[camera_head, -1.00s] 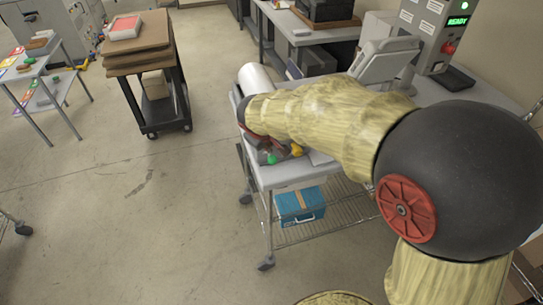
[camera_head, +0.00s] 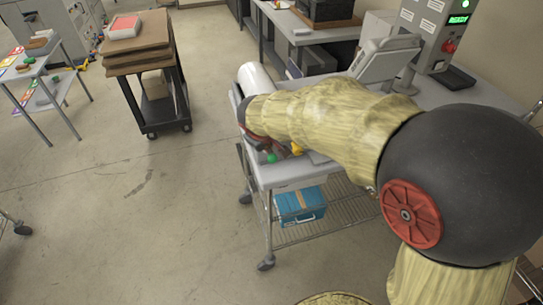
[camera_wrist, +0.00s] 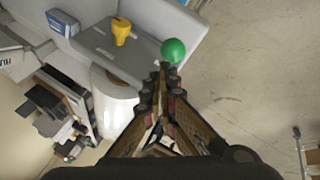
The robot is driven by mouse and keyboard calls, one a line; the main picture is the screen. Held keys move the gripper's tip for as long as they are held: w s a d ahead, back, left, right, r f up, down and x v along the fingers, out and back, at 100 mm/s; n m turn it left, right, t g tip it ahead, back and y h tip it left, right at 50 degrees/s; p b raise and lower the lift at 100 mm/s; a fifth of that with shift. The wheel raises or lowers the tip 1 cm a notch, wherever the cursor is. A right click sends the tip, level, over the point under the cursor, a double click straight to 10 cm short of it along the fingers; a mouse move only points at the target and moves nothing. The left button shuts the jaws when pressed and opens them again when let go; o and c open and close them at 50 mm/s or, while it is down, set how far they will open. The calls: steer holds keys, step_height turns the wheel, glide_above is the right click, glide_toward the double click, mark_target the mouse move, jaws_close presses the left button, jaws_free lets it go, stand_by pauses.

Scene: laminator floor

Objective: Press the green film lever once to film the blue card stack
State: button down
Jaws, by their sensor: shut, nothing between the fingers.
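The green lever knob (camera_wrist: 173,51) is a round ball just beyond my fingertips in the wrist view. A yellow knob (camera_wrist: 121,31) stands to the left of the green one, and also shows in the head view (camera_head: 297,149). A blue flat piece (camera_wrist: 62,22) lies at the upper left; I cannot tell if it is the card stack.
A white roll (camera_wrist: 116,106) lies beside the levers. The grey machine table (camera_head: 290,176) has a blue box (camera_head: 300,205) on its lower shelf. A lit status panel (camera_head: 458,18) stands at the back right. A cart of boards (camera_head: 140,45) stands left, with open floor between.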

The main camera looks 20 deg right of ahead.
steer(key=shift+s+f+b, duration=0.2)
steer(key=shift+f+b, duration=0.35)
steer(key=shift+s+f+b, duration=0.15)
steer(key=shift+f+b, duration=0.4)
stand_by(1.4)
steer(key=shift+r, duration=0.1)
stand_by(0.5)
steer(key=shift+w+r+p, duration=0.25)
steer(key=shift+r+p, duration=0.25)
steer(key=shift+r, duration=0.25)
steer(key=shift+w+r+p, duration=0.2)
steer(key=shift+r+p, duration=0.25)
steer(key=shift+r, duration=0.25)
steer(key=shift+r, duration=0.1)
steer(key=r+p, duration=0.1)
steer(key=r, duration=0.1)
steer(key=w+r+p, duration=0.1)
steer(key=r+p, duration=0.1)
steer(key=shift+w+r, duration=0.2)
steer(key=shift+r, duration=0.1)
